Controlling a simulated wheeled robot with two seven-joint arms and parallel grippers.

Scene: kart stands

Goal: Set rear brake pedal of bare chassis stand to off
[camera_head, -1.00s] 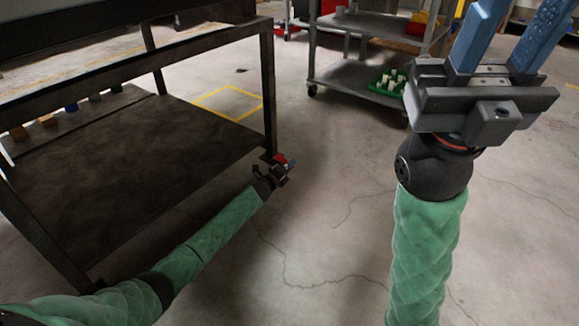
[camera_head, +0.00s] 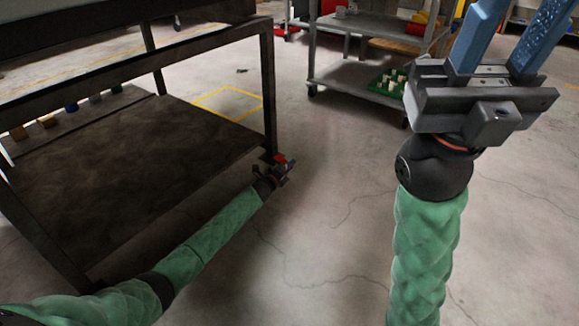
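A dark metal stand (camera_head: 269,95) with a lower shelf fills the left. I cannot tell from this view whether it is the bare chassis stand. My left gripper (camera_head: 279,170) is low, close by the foot of the stand's near right leg. A small red piece (camera_head: 281,159) shows right at its tip. It may be the brake pedal, but it is too small to tell, as are the pedal's position and whether I touch it. The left fingers are too small to read. My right gripper (camera_head: 508,38) has two blue fingers spread apart, empty, pointing up; their tips are cut off.
A grey shelf cart (camera_head: 345,75) stands at the back, with a green tray (camera_head: 386,86) of pale pieces on its lower shelf. Several small coloured blocks line the far left of the dark stand's shelf. The concrete floor (camera_head: 330,215) between the arms is clear.

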